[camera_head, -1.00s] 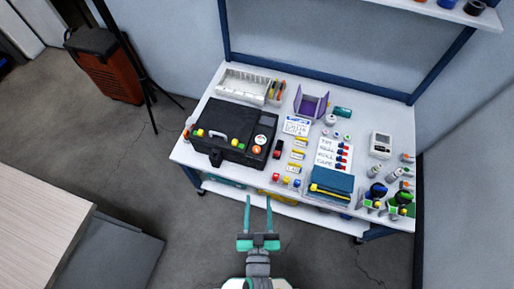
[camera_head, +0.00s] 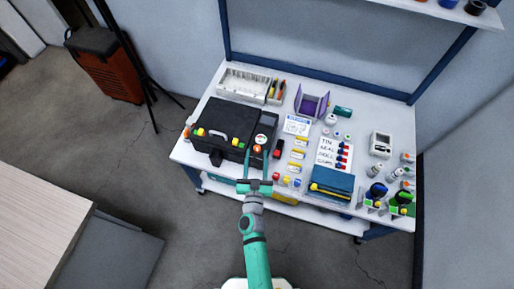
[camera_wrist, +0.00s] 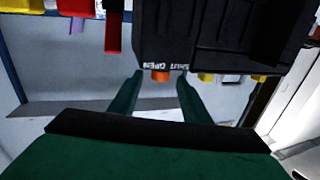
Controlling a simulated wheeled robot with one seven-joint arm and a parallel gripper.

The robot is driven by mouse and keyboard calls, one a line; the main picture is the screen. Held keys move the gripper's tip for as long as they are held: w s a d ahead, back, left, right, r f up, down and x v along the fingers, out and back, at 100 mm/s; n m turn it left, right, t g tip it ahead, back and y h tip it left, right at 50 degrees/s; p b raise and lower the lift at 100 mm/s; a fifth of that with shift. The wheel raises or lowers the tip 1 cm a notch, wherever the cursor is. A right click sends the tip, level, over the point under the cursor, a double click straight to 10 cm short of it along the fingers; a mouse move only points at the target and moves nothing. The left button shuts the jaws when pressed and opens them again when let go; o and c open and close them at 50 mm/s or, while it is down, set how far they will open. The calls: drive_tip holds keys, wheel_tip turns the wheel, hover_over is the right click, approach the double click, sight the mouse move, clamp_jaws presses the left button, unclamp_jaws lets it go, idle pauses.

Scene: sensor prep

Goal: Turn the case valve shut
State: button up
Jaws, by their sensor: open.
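The black case (camera_head: 226,122) stands on the left of the table, with yellow and red parts along its front. In the wrist view its dark face (camera_wrist: 220,40) fills the top middle, with white SHUT and OPEN lettering. A small orange knob (camera_wrist: 160,76), which looks like the valve, sticks out beside the lettering. My gripper (camera_head: 259,158) is open and empty, reaching to the case's front right. In the wrist view the fingertips of my gripper (camera_wrist: 159,82) lie on either side of the knob. Whether they touch it, I cannot tell.
Yellow parts (camera_wrist: 206,77) sit on the case just right of my fingers in the wrist view. On the table (camera_head: 180,155), a red-and-black item (camera_head: 278,149), small colored blocks (camera_head: 287,181) and a blue folder (camera_head: 331,186) stand to the right of my gripper.

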sight(257, 152)
drive_tip(key=shift+w+d, duration=0.15)
drive_tip(key=shift+w, duration=1.85)
drive_tip(key=c, duration=1)
drive_tip(key=shift+c, duration=0.2)
